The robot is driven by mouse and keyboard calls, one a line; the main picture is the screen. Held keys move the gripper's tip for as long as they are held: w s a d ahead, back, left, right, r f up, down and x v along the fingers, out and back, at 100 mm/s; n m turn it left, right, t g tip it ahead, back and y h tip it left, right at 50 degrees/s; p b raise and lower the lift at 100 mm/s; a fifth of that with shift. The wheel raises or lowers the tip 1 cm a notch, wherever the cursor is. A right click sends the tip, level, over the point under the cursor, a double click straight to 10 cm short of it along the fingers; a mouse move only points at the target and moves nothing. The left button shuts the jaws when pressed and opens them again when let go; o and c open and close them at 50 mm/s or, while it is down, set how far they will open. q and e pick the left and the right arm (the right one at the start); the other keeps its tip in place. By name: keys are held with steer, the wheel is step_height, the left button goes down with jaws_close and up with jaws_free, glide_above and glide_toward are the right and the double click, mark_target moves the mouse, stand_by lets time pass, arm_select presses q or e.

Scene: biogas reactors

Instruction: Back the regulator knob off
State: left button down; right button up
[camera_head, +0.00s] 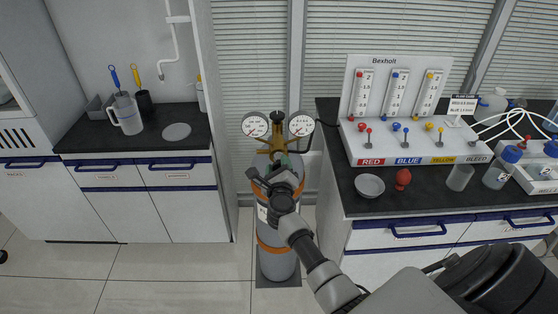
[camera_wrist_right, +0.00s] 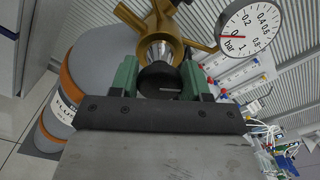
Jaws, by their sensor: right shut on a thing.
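The regulator is a brass body (camera_head: 277,134) with two round gauges on top of a grey gas cylinder (camera_head: 277,262) with orange bands. The left gauge (camera_head: 255,124) and the right gauge (camera_head: 301,124) face me. In the right wrist view, the black regulator knob (camera_wrist_right: 160,80) sits below a silver collar on the brass body (camera_wrist_right: 160,22). My right gripper (camera_wrist_right: 160,82) has its green fingers on both sides of the knob and is shut on it. In the head view my right arm and gripper (camera_head: 276,174) hide the knob. My left gripper is not in view.
At right, a dark bench holds a flow panel (camera_head: 398,100), a grey dish (camera_head: 370,186), a red bulb (camera_head: 403,178) and a beaker (camera_head: 460,178). At left, a counter carries a jug (camera_head: 126,114) and a flat disc (camera_head: 177,131). Clear floor lies left of the cylinder.

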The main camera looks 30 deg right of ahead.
steer(key=n+p, duration=0.3)
steer(key=n, duration=0.2)
steer(key=shift+a+n, duration=0.1)
steer(key=shift+n, duration=0.2)
steer(key=shift+f+n+p, duration=0.15)
steer(key=shift+n+p, duration=0.9)
steer(key=shift+n, duration=1.15)
steer(key=o, duration=0.9)
steer(key=v, duration=1)
steer(key=shift+s+a+b, duration=0.2)
steer(key=shift+s+b, duration=0.1)
